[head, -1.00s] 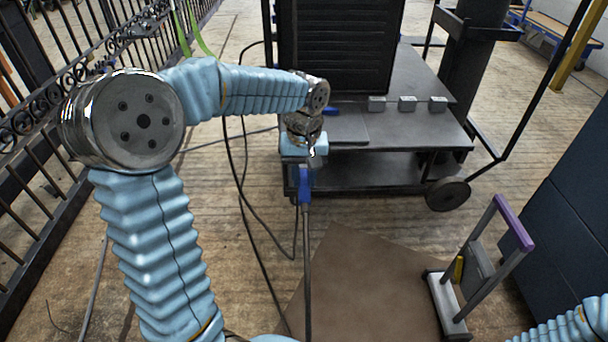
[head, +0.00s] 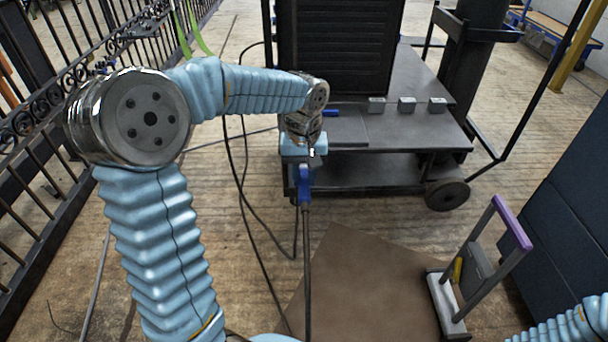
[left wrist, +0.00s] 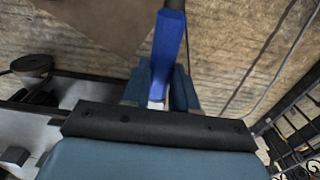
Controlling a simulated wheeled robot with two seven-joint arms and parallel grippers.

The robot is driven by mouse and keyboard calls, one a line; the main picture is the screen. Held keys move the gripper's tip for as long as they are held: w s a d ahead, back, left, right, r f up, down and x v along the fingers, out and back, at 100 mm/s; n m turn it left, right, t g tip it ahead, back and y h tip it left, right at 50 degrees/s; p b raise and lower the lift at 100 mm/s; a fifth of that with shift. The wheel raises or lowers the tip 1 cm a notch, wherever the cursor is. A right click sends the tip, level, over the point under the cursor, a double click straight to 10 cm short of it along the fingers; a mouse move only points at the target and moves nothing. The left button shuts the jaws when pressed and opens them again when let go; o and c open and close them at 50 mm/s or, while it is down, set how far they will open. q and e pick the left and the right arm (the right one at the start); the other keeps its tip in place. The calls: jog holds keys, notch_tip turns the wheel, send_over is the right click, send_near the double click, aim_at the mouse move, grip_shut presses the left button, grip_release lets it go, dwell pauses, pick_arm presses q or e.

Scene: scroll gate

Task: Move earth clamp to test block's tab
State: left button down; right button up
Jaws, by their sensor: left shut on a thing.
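The earth clamp (head: 305,187) is blue, with a dark cable hanging from its lower end. My left gripper (head: 304,164) is shut on it, in front of the trolley's near left corner. In the left wrist view the blue clamp (left wrist: 168,50) stands between the two blue fingers (left wrist: 159,92). The clamp's jaw end is hidden by the gripper. I cannot tell for sure which thing is the test block or where its tab is. My right gripper is not in view; only part of my right arm shows at the bottom right.
A dark trolley (head: 420,122) carries a black ribbed unit (head: 340,45), several small grey blocks (head: 407,104) and a blue item (head: 331,113). A purple-handled stand (head: 478,262) is on the floor by a brown mat (head: 365,285). An iron gate (head: 45,150) runs along the left.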

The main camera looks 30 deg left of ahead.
aim_at(303, 167)
pick_arm(q)
jog(key=shift+w+a, duration=0.3)
jog(key=shift+w, duration=0.2)
jog(key=shift+w+a+p, duration=0.15)
jog(key=shift+w+p, duration=0.15)
jog(key=shift+p, duration=0.3)
dwell(0.3)
jog(key=shift+w+a, duration=0.25)
jog(key=shift+w, duration=0.15)
jog(key=shift+p, duration=0.35)
jog(key=shift+w+a+p, duration=0.3)
jog(key=shift+w+p, duration=0.15)
dwell(1.3)
jog(key=c, duration=0.7)
grip_release()
jog(key=shift+c, duration=0.2)
